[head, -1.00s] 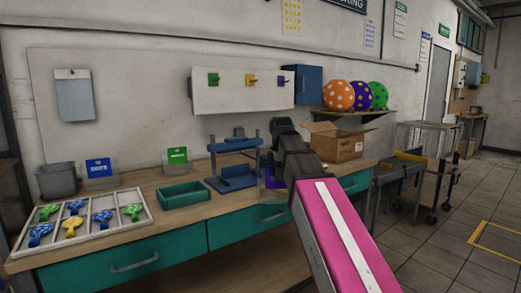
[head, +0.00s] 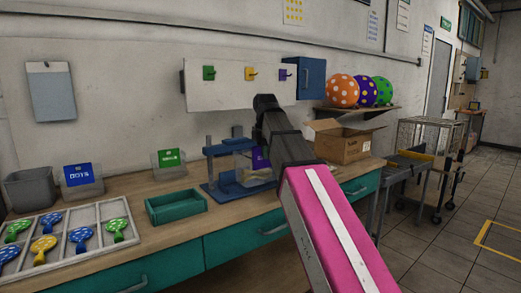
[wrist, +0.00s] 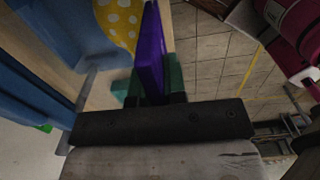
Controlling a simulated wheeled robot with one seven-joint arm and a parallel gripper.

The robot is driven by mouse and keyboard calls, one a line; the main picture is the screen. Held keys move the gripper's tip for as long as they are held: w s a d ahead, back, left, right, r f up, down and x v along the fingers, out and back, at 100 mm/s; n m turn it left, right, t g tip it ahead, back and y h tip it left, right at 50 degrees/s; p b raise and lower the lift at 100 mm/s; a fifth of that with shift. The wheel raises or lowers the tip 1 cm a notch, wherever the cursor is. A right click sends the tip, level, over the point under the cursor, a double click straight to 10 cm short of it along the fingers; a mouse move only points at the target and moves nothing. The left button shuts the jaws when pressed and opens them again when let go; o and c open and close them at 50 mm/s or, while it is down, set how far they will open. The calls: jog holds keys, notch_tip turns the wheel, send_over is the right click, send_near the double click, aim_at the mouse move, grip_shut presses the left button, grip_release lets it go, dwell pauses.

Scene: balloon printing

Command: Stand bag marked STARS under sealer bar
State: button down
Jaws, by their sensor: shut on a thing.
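My gripper (head: 258,150) is shut on a purple-labelled bag (head: 260,160), beside the blue sealer (head: 220,190) on the bench. The purple part stands between the fingers in the wrist view (wrist: 150,55). Its marking cannot be read, and my arm hides part of it in the head view. The sealer has a flat base, upright posts and a bar (head: 230,145) across the top. In the head view the bag overlaps the sealer's right side; I cannot tell whether it is under the bar. A yellow, white-dotted surface (wrist: 118,18) lies beyond the fingers in the wrist view.
A green tray (head: 176,207) sits left of the sealer. Bins labelled blue (head: 82,178) and green (head: 168,158) stand behind. A divided tray (head: 72,218) holds several dotted balloons at the front left. A cardboard box (head: 343,140) stands at the right end.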

aim_at(249, 161)
jog(key=shift+w+a+f, duration=0.2)
jog(key=shift+w+f, duration=0.2)
jog(key=shift+f, duration=0.6)
jog(key=shift+w+a+f, duration=0.25)
jog(key=shift+w+f, duration=0.2)
jog(key=shift+f, duration=0.55)
jog(key=shift+w+a+f, duration=0.2)
jog(key=shift+w+f, duration=0.2)
jog(key=shift+f, duration=0.6)
jog(key=shift+w+a, duration=0.45)
jog(key=shift+w, duration=0.25)
jog(key=shift+w+a, duration=0.45)
jog(key=shift+w, duration=0.25)
jog(key=shift+w+a+f, duration=0.15)
jog(key=shift+w+a, duration=0.65)
jog(key=shift+w, duration=0.3)
jog(key=shift+w+a+f, duration=0.15)
jog(key=shift+w+a, duration=0.6)
jog(key=shift+w, duration=0.35)
jog(key=c, duration=1.1)
grip_release()
jog(key=shift+r, duration=0.1)
